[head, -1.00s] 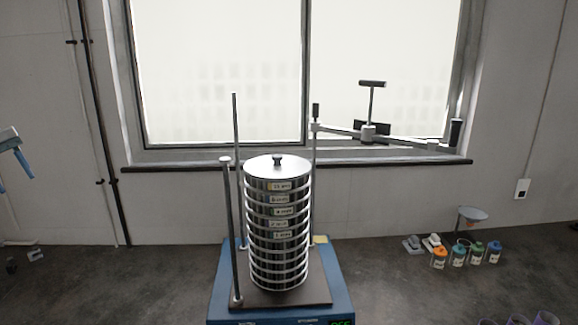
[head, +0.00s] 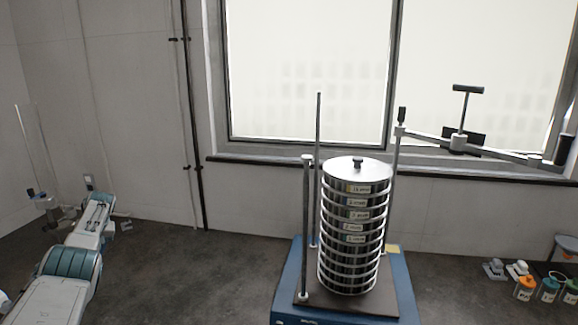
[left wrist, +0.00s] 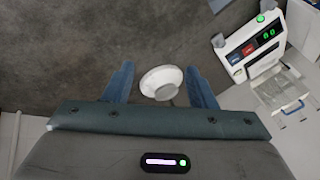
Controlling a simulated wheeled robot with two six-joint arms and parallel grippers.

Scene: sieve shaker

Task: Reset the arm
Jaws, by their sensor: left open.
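My left arm comes in from the lower left of the head view, low and to the left of the sieve shaker. In the left wrist view my left gripper (left wrist: 160,82) is open, its two blue fingers wide apart. A white round dish-like thing (left wrist: 161,80) shows between the fingers; I cannot tell how far beyond them it is. The sieve stack (head: 352,225) stands upright on the blue shaker base (head: 290,285), lid on, between upright rods. A clamp arm with a T-handle (head: 460,118) sticks out to the right from the right rod. My right gripper is not in view.
Small coloured jars (head: 549,290) stand at the right. A device with a green display (left wrist: 250,50) and a clear tray with a blue handle (left wrist: 292,107) are at the right of the wrist view. Dark counter between my left arm and the shaker is clear. A window is behind.

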